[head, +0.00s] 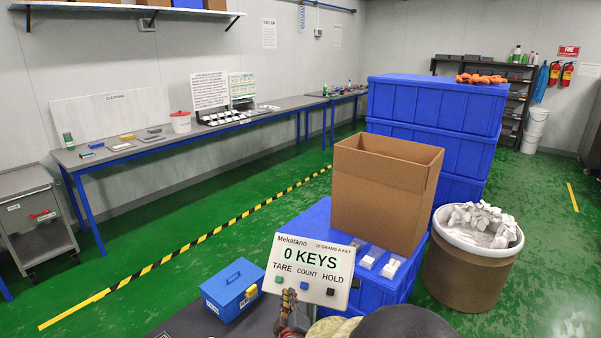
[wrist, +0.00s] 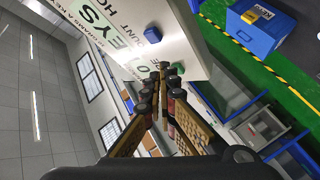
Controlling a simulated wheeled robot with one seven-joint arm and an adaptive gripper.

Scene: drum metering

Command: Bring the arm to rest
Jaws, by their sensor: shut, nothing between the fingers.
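My gripper (head: 289,310) stands upright in front of the lower left part of the counting display (head: 313,269) in the head view. In the wrist view my gripper (wrist: 162,72) has its fingertips together, with nothing between them. The tips are close to the green button on the display panel (wrist: 170,40); I cannot tell whether they touch it. The display reads "0 KEYS" and has buttons marked TARE, COUNT and HOLD. My arm's dark rounded part hides the lower middle of the head view.
A blue toolbox (head: 232,289) stands left of the display. An open cardboard box (head: 378,190) and small packets (head: 374,257) are on blue crates behind it. A drum with white contents (head: 465,272) stands at the right.

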